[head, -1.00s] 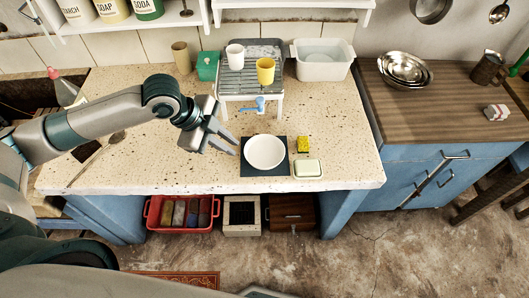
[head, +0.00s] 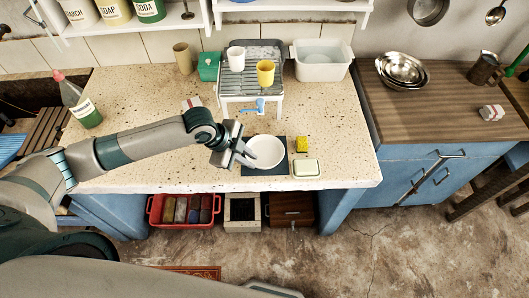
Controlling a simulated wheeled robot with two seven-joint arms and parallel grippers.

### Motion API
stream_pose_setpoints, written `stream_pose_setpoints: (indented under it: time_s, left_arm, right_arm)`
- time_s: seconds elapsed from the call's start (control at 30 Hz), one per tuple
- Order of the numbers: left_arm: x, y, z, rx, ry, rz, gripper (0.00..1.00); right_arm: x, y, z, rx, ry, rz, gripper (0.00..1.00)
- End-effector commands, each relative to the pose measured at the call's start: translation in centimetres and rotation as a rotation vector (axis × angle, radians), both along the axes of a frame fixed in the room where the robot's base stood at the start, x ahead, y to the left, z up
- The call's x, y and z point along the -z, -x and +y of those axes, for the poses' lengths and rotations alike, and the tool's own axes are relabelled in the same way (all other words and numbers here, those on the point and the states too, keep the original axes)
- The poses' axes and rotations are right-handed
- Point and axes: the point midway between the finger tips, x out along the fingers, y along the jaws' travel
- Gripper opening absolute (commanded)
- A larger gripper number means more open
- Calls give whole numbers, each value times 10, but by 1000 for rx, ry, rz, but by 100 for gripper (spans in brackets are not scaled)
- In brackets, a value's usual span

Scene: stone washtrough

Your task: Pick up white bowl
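The white bowl (head: 267,151) sits upright on a dark square mat (head: 248,171) near the front of the speckled stone counter. My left gripper (head: 250,158) is at the bowl's left rim, with its fingers apart and pointing right. The fingertips overlap the rim in the picture; I cannot tell whether they touch it. My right gripper is not in view.
A yellow sponge (head: 302,145) and a pale green soap dish (head: 305,168) lie right of the bowl. Behind it stand a blue tap-like piece (head: 254,107) and a rack (head: 237,88) with a yellow cup (head: 265,73) and a white cup (head: 235,58). The counter's front right is clear.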

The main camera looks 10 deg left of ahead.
Motion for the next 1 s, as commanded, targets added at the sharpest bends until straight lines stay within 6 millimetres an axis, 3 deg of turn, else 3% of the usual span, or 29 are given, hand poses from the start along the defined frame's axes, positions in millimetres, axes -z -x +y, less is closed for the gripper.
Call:
stream_pose_setpoints:
  time_s: [0.27,0.47,0.7,1.0]
  left_arm:
    - [6,-1,-4,1,1,1,14]
    - [25,-5,-10,-1,-1,3,14]
    - [45,-11,-18,0,1,0,14]
    - [48,-11,-18,0,0,1,14]
  right_arm:
    - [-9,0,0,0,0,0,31]
    - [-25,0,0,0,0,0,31]
    - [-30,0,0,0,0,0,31]
    - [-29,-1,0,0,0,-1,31]
